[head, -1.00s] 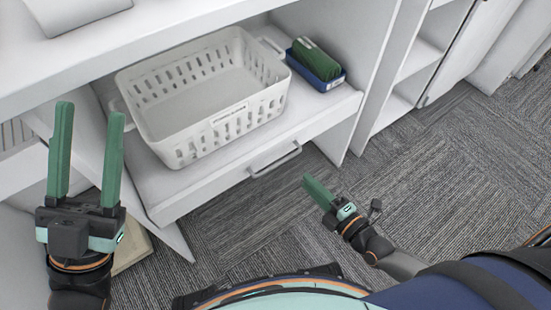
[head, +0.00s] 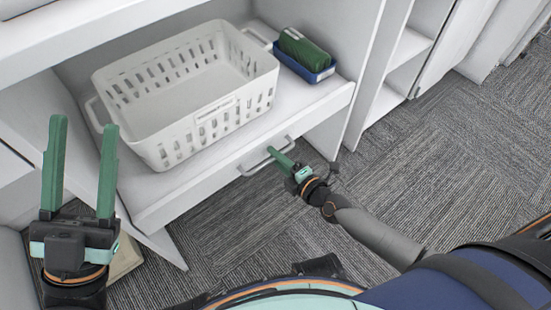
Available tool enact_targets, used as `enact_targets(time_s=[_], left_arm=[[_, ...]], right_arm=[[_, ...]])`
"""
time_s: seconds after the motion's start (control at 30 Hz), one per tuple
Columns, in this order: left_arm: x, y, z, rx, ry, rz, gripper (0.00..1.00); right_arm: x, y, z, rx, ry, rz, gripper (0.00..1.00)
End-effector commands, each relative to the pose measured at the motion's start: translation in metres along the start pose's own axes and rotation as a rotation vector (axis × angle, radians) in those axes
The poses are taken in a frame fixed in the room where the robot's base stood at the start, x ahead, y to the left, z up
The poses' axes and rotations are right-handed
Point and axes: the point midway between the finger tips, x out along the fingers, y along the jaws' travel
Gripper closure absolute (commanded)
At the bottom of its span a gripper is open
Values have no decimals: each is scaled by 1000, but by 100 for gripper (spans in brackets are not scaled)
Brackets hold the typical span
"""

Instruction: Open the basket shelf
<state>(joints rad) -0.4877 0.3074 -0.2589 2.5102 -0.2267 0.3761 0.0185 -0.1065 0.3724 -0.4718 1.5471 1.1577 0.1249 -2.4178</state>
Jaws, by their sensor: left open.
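The basket shelf (head: 240,142) is a white pull-out board with a white perforated basket (head: 215,112) on it. Its front carries a grey bar handle (head: 254,167). My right gripper (head: 279,158) is at the right part of this handle, with its green fingers overlapping the bar in the picture. I cannot tell whether the fingers touch it or are around it, because they line up as one shape. My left gripper (head: 82,170) is open and empty, fingers pointing up, left of the shelf and basket.
A blue tray (head: 312,74) with green packets (head: 303,50) sits right of the basket on the shelf. White cabinet panels stand to either side. The carpet floor (head: 460,160) in front and to the right is clear.

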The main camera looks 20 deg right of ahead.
Motion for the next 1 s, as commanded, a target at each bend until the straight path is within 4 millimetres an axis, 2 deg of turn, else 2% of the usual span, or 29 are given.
enact_targets(time_s=[0.3,0.57,1.0], left_arm=[[0,1,1,0,-1,1,50],[-1,1,0,0,-1,1,50],[-1,1,0,-1,0,0,50]], right_arm=[[3,0,0,0,0,0,73],[3,0,0,0,0,0,100],[3,1,0,0,0,1,100]])
